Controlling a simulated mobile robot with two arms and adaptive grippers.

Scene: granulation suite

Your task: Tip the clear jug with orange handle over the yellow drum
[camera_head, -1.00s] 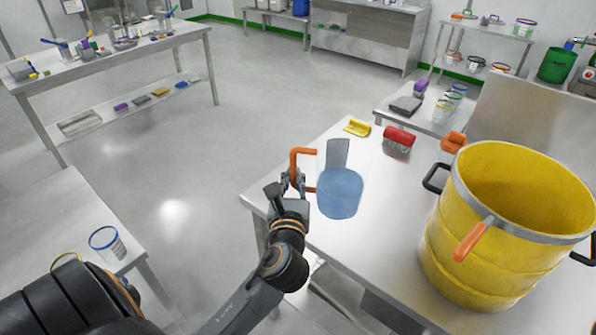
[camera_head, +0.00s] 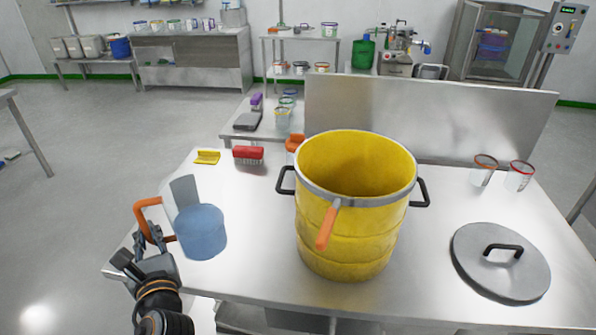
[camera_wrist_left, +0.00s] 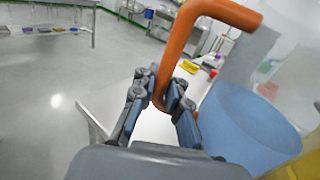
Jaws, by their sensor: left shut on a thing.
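The clear jug (camera_head: 201,231) with blue contents and an orange handle (camera_head: 146,212) is upright, left of the drum in the head view. My left gripper (camera_head: 150,240) is shut on the orange handle, which also shows between its fingers in the left wrist view (camera_wrist_left: 174,60). The jug's body (camera_wrist_left: 245,125) is at the right of that view. The yellow drum (camera_head: 345,240) stands open-topped on the steel table, with black side handles. Its inside looks empty, though the bottom is hidden. A gap separates jug and drum. My right gripper is out of view.
A grey lid (camera_head: 485,270) lies right of the drum. Two clear beakers (camera_head: 484,175) stand behind it. A red brush (camera_head: 248,153), a yellow scraper (camera_head: 207,157) and an orange item (camera_head: 293,143) lie behind the jug. A steel panel (camera_head: 440,115) rises behind the drum.

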